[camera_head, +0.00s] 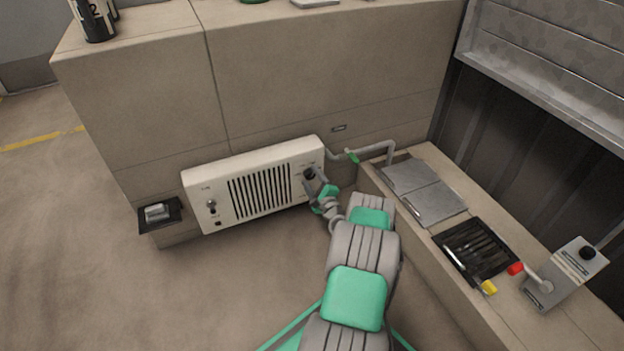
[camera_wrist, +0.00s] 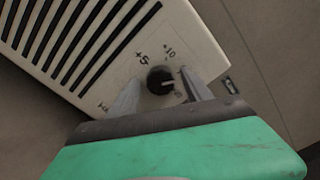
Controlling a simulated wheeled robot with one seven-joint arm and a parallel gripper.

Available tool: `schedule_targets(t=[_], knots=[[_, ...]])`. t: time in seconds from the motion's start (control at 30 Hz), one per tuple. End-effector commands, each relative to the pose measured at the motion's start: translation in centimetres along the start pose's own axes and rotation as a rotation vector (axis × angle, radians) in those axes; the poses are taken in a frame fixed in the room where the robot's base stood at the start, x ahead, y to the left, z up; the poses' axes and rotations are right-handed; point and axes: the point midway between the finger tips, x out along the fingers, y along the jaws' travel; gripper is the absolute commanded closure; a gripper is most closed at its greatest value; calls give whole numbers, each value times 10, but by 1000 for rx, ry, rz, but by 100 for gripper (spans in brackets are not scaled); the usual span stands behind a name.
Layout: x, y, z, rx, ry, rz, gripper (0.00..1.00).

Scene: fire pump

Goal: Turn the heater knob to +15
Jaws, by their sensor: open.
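The heater (camera_head: 256,186) is a cream panel with a dark slotted grille, mounted low on the beige wall. Its black round knob (camera_wrist: 160,81) shows in the wrist view, with a light pointer line facing right. Printed marks around it include +5 and +10; a +15 mark cannot be made out. My gripper (camera_wrist: 162,95) is open, with one finger on each side of the knob; whether they touch it is unclear. In the head view my gripper (camera_head: 316,178) is at the heater's right end and partly covers the knob (camera_head: 309,174).
A second small knob (camera_head: 211,204) sits at the heater's left end. A grey pipe with a green lever (camera_head: 352,156) runs beside the heater's right end. A beige ledge (camera_head: 430,239) on the right holds metal plates, a black tray (camera_head: 474,250) and a grey box (camera_head: 566,274).

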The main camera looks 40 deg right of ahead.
Motion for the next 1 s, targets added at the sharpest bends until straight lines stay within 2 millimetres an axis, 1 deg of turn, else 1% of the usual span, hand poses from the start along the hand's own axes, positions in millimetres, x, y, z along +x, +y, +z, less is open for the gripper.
schedule_targets(t=[0.07, 0.13, 0.4, 0.5, 0.6, 0.9, 0.97, 1.0], knots=[[-3, -1, 0, 1, 1, 1, 42], [-11, -2, 0, 2, 2, 1, 42], [-65, -3, 0, 3, 5, 0, 42], [-76, -1, 0, 2, 2, 1, 42], [-79, 0, 0, 1, 0, -1, 42], [-78, -1, 0, -1, 0, 0, 42], [-74, -6, 7, -16, -10, 9, 42], [-68, -13, 17, -38, -26, 26, 42]])
